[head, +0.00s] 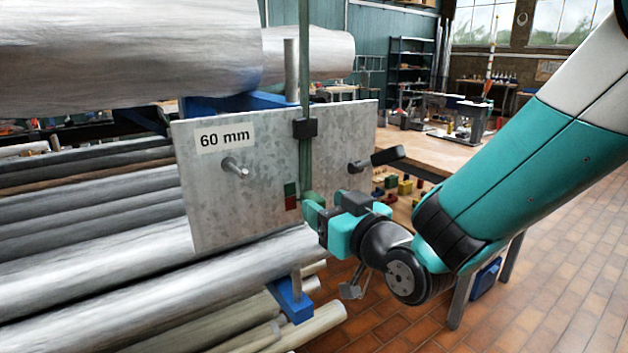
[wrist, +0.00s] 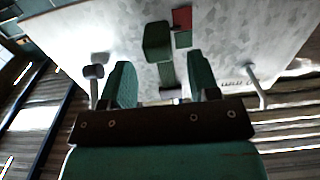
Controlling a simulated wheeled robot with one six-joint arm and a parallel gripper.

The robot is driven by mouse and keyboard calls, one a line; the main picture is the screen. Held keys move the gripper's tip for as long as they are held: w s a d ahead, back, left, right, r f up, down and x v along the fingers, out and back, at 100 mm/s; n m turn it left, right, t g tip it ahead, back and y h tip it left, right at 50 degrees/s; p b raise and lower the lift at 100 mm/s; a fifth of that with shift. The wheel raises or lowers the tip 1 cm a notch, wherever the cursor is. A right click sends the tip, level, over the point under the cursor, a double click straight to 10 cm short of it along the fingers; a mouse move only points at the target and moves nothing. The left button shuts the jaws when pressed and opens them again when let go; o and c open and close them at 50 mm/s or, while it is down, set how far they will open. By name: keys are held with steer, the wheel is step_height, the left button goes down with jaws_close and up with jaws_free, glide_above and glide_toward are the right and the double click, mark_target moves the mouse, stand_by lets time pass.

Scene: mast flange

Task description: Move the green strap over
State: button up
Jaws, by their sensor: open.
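The green strap (head: 304,60) hangs down in front of a grey metal plate (head: 262,210) and passes through a dark buckle (head: 305,128). Its lower part is partly hidden behind my gripper in the head view. In the wrist view the strap ends in a thick green block (wrist: 158,42). My gripper (head: 313,208) is at the strap's lower end, in front of the plate. In the wrist view my gripper (wrist: 161,80) is open, with a finger on each side of the strap and gaps visible. A red-and-green mark (head: 291,196) is on the plate beside the strap.
Metal rolls (head: 130,45) and bars (head: 90,265) lie left. A workbench (head: 420,150) stands behind; tiled floor is clear at right.

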mark_target(320, 202)
steer(key=shift+p+x, duration=0.35)
steer(key=shift+x, duration=1.75)
